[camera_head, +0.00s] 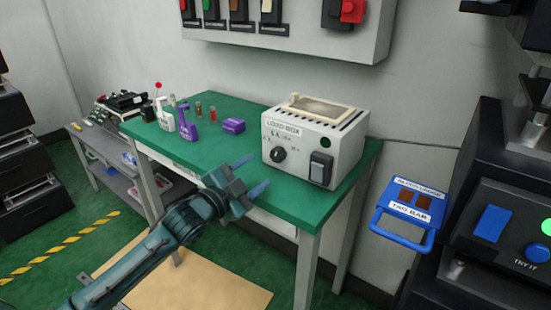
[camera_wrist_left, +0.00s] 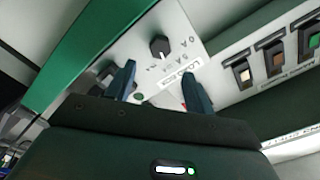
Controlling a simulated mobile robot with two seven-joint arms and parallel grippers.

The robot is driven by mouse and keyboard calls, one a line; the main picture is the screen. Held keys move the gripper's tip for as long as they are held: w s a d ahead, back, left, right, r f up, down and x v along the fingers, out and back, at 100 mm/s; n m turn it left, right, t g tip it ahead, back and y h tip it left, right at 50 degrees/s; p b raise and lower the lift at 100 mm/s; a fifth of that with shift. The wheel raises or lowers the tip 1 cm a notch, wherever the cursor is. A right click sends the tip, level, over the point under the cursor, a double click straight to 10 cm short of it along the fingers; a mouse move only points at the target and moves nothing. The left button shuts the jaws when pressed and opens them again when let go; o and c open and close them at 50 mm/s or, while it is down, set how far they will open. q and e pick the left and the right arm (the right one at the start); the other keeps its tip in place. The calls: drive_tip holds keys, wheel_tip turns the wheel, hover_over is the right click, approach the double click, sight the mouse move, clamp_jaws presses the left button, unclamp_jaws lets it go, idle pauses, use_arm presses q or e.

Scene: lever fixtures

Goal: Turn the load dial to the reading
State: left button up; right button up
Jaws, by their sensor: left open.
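The load box (camera_head: 308,142) is a pale grey box on the green table, with a label on its front and a beige frame on top. The load dial (camera_head: 278,155) is a black round knob at the lower left of its front face, with markings around it. My left gripper (camera_head: 257,175) is open and empty, in front of the table edge and to the lower left of the dial. In the left wrist view the dial (camera_wrist_left: 159,46) shows beyond the two fingers (camera_wrist_left: 160,85), apart from them. The reading its pointer gives is too small to tell.
The green table (camera_head: 310,200) also holds bottles (camera_head: 187,125) and a purple box (camera_head: 233,126). A black rocker switch (camera_head: 321,167) sits right of the dial. A wall panel (camera_head: 290,25) hangs above. A blue-handled tray (camera_head: 409,207) is at the right.

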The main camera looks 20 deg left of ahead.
sight(276, 156)
use_arm(q)
drive_tip(key=x, duration=0.7)
drive_tip(key=shift+w+d, duration=0.1)
drive_tip(key=shift+w, duration=0.1)
drive_tip(key=shift+w+d, duration=0.15)
drive_tip(key=shift+w, duration=0.3)
drive_tip(key=shift+c, duration=0.5)
drive_tip(key=c, duration=0.9)
drive_tip(key=shift+o, duration=0.2)
